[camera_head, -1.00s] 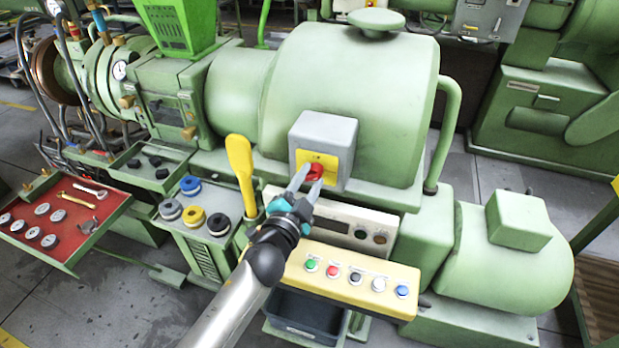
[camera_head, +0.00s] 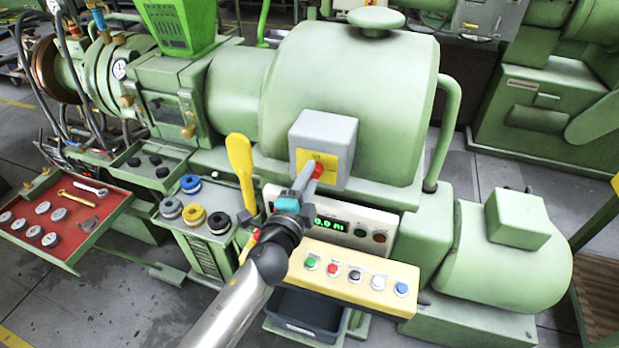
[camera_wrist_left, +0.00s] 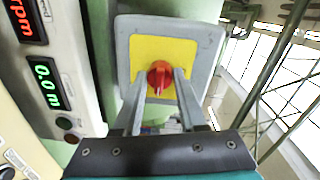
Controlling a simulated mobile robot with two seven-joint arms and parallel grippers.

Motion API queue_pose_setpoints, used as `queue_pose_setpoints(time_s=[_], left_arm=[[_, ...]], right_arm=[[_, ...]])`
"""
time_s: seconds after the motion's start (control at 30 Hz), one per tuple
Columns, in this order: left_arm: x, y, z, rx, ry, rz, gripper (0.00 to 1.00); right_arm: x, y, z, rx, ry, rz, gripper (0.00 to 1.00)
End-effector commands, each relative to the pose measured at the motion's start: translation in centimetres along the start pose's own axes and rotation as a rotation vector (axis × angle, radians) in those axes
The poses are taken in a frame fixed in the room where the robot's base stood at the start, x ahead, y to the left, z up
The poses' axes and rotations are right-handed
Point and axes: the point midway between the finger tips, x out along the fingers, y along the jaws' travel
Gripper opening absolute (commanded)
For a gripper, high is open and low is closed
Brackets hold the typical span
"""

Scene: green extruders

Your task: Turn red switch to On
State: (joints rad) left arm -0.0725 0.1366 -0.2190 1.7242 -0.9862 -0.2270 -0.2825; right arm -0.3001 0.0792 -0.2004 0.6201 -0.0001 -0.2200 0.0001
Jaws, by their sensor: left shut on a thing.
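The red switch (camera_head: 317,172) is a round knob on a yellow plate (camera_head: 329,160) on the front of a grey box (camera_head: 335,135) fixed to the green machine. In the left wrist view the red switch (camera_wrist_left: 160,76) shows a pale mark on its face, between my fingertips. My left gripper (camera_head: 309,174) reaches up to the knob from below and is shut on it, with the fingers turned about the knob's axis. Its fingers (camera_wrist_left: 160,82) hold the knob from both sides. My right gripper is not in view.
Below the box, a display panel (camera_head: 330,223) shows lit green digits. A yellow panel with several coloured buttons (camera_head: 352,276) is under it. A yellow lever (camera_head: 241,165) stands left of my gripper. A red tool tray (camera_head: 62,215) is at the far left.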

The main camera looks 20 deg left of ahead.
Motion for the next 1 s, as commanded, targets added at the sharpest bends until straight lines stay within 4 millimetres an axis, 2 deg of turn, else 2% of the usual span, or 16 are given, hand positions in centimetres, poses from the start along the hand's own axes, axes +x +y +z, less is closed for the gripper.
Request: queue_pose_setpoints(time_s=[0.37, 0.4, 0.63, 1.0], left_arm=[[0.0, -0.01, -0.01, 0.008, 0.0, 0.0, 0.0], [0.0, -0.01, -0.01, 0.008, 0.0, 0.0, 0.45], [0.0, 0.0, 0.0, 0.006, 0.0, 0.0, 0.7], [-0.57, 0.08, 0.02, 0.005, 0.0, 0.001, 0.7]], right_arm=[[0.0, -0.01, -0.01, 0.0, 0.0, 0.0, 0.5], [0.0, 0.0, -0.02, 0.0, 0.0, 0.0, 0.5], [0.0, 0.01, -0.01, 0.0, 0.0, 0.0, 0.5], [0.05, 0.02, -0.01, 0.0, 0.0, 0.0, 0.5]])
